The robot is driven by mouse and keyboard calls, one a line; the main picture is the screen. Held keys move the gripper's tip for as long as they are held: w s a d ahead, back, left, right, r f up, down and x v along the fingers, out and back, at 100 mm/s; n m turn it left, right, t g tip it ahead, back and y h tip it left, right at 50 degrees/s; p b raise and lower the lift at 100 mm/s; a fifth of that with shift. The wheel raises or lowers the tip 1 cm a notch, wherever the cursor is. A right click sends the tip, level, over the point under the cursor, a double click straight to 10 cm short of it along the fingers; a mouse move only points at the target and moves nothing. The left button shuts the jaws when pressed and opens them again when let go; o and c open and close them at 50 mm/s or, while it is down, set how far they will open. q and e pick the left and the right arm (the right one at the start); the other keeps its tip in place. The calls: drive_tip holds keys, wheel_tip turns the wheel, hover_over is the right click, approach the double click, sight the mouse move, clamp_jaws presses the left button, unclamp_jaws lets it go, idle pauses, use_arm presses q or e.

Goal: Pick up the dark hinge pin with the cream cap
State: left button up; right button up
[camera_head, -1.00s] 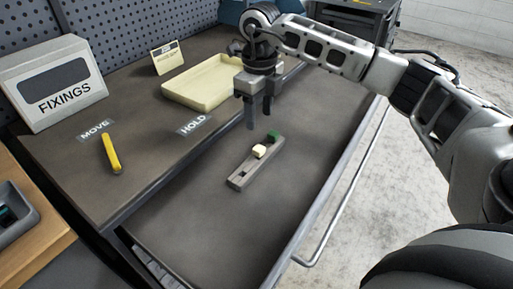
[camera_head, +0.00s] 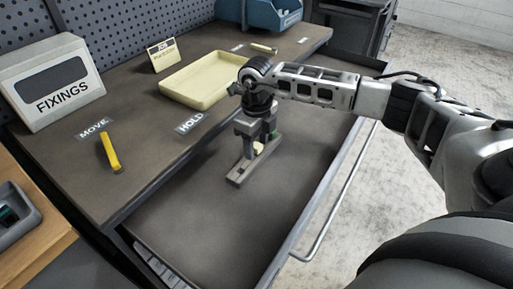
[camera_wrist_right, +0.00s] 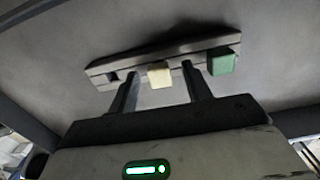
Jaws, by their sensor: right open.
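A grey block (camera_head: 238,178) lies in the open drawer and holds pins in a row. The cream cap (camera_wrist_right: 159,75) sits on it in the right wrist view, near the middle, with the green cap (camera_wrist_right: 223,62) to its right and an empty slot at the left end. The dark pin below the cream cap is hidden. My right gripper (camera_head: 248,148) points down over the block and partly hides the caps. In the right wrist view, my right gripper (camera_wrist_right: 160,85) is open, with the cream cap between its fingers in the picture; contact is not visible. My left gripper is not in view.
A cream tray (camera_head: 196,103) stands on the worktop near the HOLD label (camera_head: 189,124). A yellow bar (camera_head: 109,152) lies by the MOVE label (camera_head: 94,128). A FIXINGS box (camera_head: 52,85) stands behind. The drawer's near floor (camera_head: 200,230) is clear.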

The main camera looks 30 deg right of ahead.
clamp_jaws()
drive_tip(key=shift+r, duration=0.15)
